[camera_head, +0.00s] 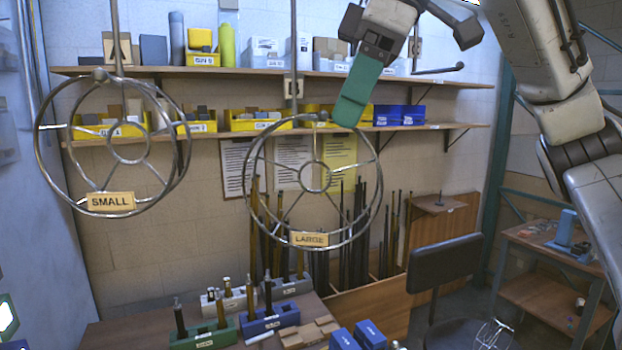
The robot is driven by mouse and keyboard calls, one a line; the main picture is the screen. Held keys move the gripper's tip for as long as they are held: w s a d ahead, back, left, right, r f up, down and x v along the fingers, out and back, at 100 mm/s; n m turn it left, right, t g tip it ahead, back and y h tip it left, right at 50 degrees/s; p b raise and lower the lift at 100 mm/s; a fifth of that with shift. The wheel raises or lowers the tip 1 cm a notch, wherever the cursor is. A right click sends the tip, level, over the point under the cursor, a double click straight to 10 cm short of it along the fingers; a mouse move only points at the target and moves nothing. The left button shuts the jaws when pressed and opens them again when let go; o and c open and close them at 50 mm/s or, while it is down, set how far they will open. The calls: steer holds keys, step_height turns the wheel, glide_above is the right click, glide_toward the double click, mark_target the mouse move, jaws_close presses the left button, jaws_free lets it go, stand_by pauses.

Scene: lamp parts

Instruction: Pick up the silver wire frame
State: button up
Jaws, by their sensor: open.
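A small silver wire frame (495,334) shows at the bottom right, at the dark seat of a chair, partly cut off by the picture's lower edge. Two large silver wire ring frames hang from rods: one labelled SMALL (113,199) at the left and one labelled LARGE (309,240) in the middle. My gripper (372,60) is at the top centre, open, up and to the right of the LARGE frame and well above the small one. A green block-like part extends down from it, its lower end overlapping the shelf in the picture.
Two wall shelves (460,126) hold yellow and blue bins. A workbench (125,333) at the bottom left carries green, white and blue holders with upright rods. A black chair back (444,262) stands right of centre. A wooden side table (540,243) is at the right.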

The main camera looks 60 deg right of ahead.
steer(key=shift+d+p+x, duration=0.15)
steer(key=shift+p+x, duration=0.15)
steer(key=shift+x, duration=0.8)
steer(key=shift+d+p+x, duration=0.2)
steer(key=shift+p+x, duration=0.05)
steer(key=shift+x, duration=0.85)
steer(key=shift+w, duration=0.1)
steer(key=c, duration=1.5)
